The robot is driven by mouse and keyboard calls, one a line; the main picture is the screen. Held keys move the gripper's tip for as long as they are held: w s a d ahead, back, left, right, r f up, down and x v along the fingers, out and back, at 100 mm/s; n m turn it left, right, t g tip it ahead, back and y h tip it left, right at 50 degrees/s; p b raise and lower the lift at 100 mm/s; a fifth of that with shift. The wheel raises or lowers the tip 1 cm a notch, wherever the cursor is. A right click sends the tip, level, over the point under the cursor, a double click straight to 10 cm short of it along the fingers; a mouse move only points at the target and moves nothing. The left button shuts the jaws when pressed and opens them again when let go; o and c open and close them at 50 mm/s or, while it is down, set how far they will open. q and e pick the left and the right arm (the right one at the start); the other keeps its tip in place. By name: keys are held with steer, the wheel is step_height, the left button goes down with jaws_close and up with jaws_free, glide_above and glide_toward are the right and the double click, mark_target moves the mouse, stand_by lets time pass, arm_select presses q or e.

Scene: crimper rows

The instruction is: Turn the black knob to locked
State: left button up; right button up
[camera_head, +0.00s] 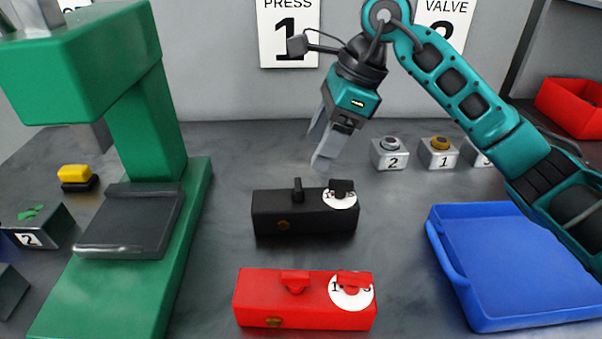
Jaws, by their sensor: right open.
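A black box (304,212) stands on the grey bench in the middle of the head view. My left gripper is not in view.
A red box (304,301) with a similar dial stands in front. A green press (198,215) is at left, a blue tray (540,319) at right. Silver button boxes (389,155) stand behind, and a red bin (572,108) is at far right.

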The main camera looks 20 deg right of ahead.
mark_target(298, 183)
steer(key=x, duration=0.8)
steer(key=shift+w, duration=0.1)
steer(key=c, duration=1.1)
